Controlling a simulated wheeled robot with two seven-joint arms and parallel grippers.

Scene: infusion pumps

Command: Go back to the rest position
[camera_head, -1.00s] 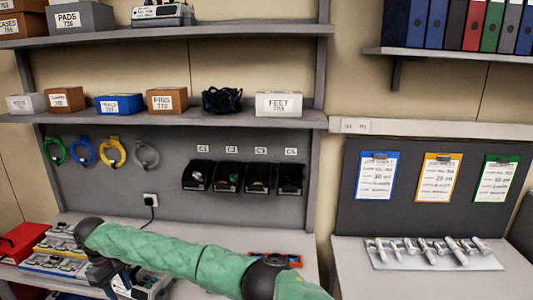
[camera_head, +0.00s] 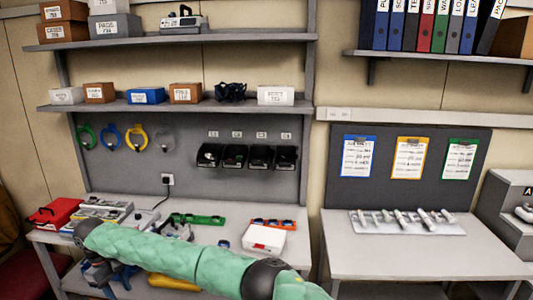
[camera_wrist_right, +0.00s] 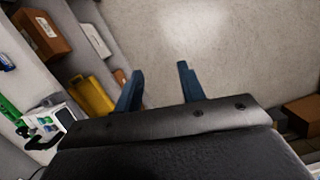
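My right arm, in a green padded sleeve, crosses the lower part of the head view from the lower right to the left. Its dark gripper (camera_head: 100,274) hangs at the arm's far end, partly hidden, in front of the bench (camera_head: 300,243). In the right wrist view my right gripper (camera_wrist_right: 158,78) has its two blue fingers apart, with bare floor (camera_wrist_right: 215,35) beyond and nothing between them. My left gripper is in neither view.
The bench carries a red case (camera_head: 52,213), a white box (camera_head: 264,238) and a green rack (camera_head: 196,219). A second table (camera_head: 420,253) stands to the right. In the right wrist view, an infusion pump (camera_wrist_right: 50,122) and a yellow bin (camera_wrist_right: 92,95) are left of the fingers.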

